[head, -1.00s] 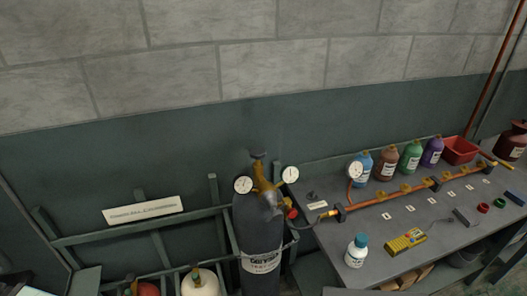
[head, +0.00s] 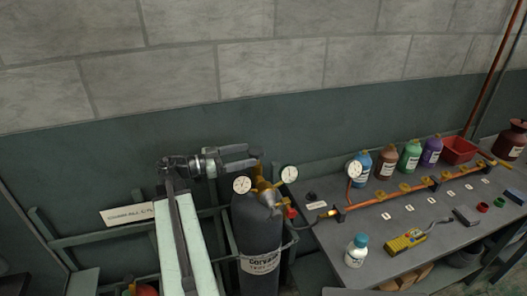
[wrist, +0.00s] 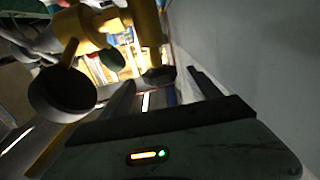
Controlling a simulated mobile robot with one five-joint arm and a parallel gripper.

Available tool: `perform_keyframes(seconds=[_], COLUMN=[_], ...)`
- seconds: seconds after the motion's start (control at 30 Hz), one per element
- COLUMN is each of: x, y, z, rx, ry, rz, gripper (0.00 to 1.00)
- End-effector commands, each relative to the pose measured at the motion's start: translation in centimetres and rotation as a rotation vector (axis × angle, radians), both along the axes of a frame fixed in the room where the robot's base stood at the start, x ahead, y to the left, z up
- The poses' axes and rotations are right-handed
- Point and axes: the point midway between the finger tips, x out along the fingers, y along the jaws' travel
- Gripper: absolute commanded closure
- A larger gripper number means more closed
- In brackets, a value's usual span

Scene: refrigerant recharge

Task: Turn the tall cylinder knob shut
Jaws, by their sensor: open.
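The tall dark grey cylinder (head: 258,238) stands upright left of the bench, with a brass valve (head: 266,190) and two white gauges on top. My gripper (head: 256,157) is open at the top of this valve, its fingers pointing right. In the head view the fingers hide most of the knob. In the wrist view the yellow valve body (wrist: 88,28) is at the upper left, and a dark knob-like end (wrist: 158,76) on a yellow stem shows between the fingertips. I cannot tell whether the fingers touch it.
A green rack frame (head: 110,238) with a paper sign is at left, partly behind my arm. The bench (head: 400,225) at right holds a copper manifold (head: 405,193), several bottles, a red bin (head: 459,150) and a yellow meter (head: 405,241).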

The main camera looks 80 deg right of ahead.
Motion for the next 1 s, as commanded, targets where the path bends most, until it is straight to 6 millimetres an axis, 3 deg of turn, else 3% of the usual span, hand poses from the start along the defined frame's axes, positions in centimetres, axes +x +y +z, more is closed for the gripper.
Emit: perform_keyframes(seconds=[0.37,0.7,0.77,0.93,0.97,1.0], x=[-5.7,-6.3,-6.3,-6.3,-6.0,-6.2], y=[-2.8,-3.1,-3.1,-3.1,-4.4,-3.7], z=[0.0,-0.1,-0.1,-0.1,-0.1,-0.1], rx=[0.004,0.005,0.005,0.005,0.005,0.005], ry=[0.0,-0.001,-0.001,-0.001,-0.001,-0.001], rz=[-0.001,0.001,0.001,0.002,0.002,0.002], gripper=[0.28,0.28,0.42,0.89,0.91,0.9])
